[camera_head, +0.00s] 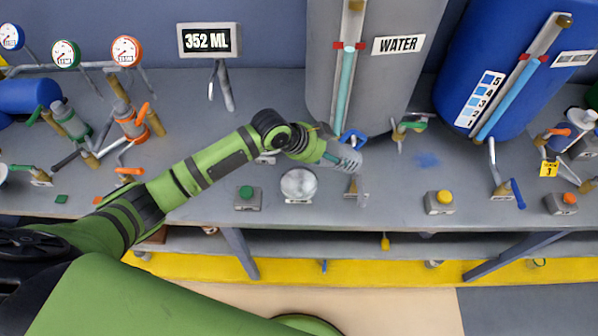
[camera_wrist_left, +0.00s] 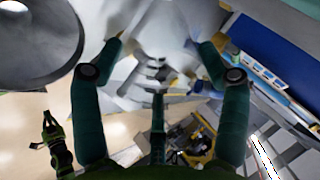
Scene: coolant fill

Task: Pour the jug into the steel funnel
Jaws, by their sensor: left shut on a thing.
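My left gripper (camera_head: 345,156) is shut on the jug, near the front of the grey water tank. The jug (camera_head: 363,190) is pale and see-through, and only a small part shows below the fingers in the head view. In the left wrist view, the pale jug (camera_wrist_left: 155,45) sits between the two dark green fingers (camera_wrist_left: 153,46). Its fill and exact tilt are hard to tell. The steel funnel (camera_head: 298,184) is on the bench left of the gripper and apart from it. It also shows large at the upper left of the left wrist view (camera_wrist_left: 45,50).
A grey water tank (camera_head: 380,80) and a blue tank (camera_head: 500,75) stand behind. A display (camera_head: 209,40) reads 352 ML. A green button box (camera_head: 247,198) is left of the funnel; a yellow one (camera_head: 439,202) is farther right. Pipes and valves (camera_head: 130,120) crowd the left.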

